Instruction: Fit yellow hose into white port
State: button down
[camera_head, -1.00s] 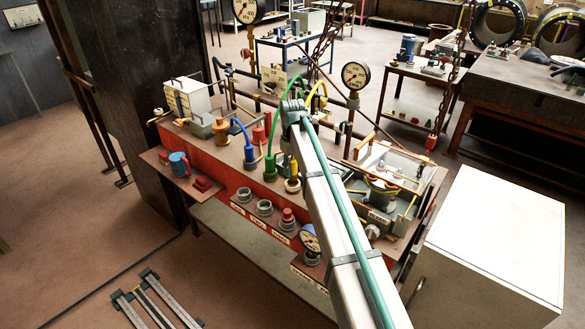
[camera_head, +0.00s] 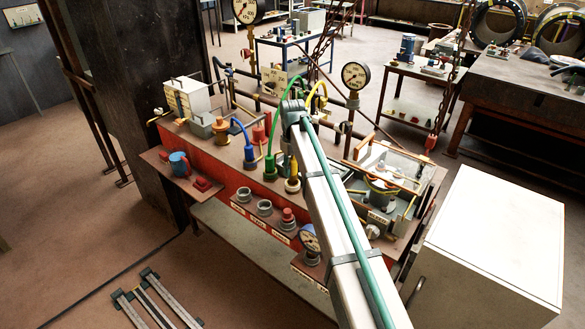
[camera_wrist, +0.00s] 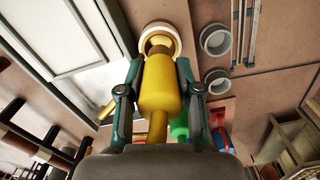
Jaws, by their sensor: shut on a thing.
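The yellow hose (camera_head: 321,90) arcs up behind my arm in the head view. Its thick yellow end (camera_wrist: 161,88) is between the two teal fingers of my gripper (camera_wrist: 160,90), which are shut on it. The white port (camera_wrist: 159,38) is a pale ring just beyond the hose end in the wrist view. The narrow nose of the hose end overlaps the ring's opening; I cannot tell how deep it sits. In the head view the hose end (camera_head: 293,170) stands upright over the port (camera_head: 292,185), and my arm hides much of the gripper.
Blue (camera_head: 249,157) and green (camera_head: 270,169) hose ends stand on the bench to the left. A glass-sided case (camera_head: 385,180) and a white cabinet (camera_head: 495,240) are to the right.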

aim_at(293, 175)
jog(key=shift+f+b, duration=0.55)
jog(key=shift+f, duration=1.25)
jog(key=c, duration=0.7)
grip_release()
notch_tip(293, 175, up, 12)
dwell(0.3)
jog(key=shift+s+f, duration=0.1)
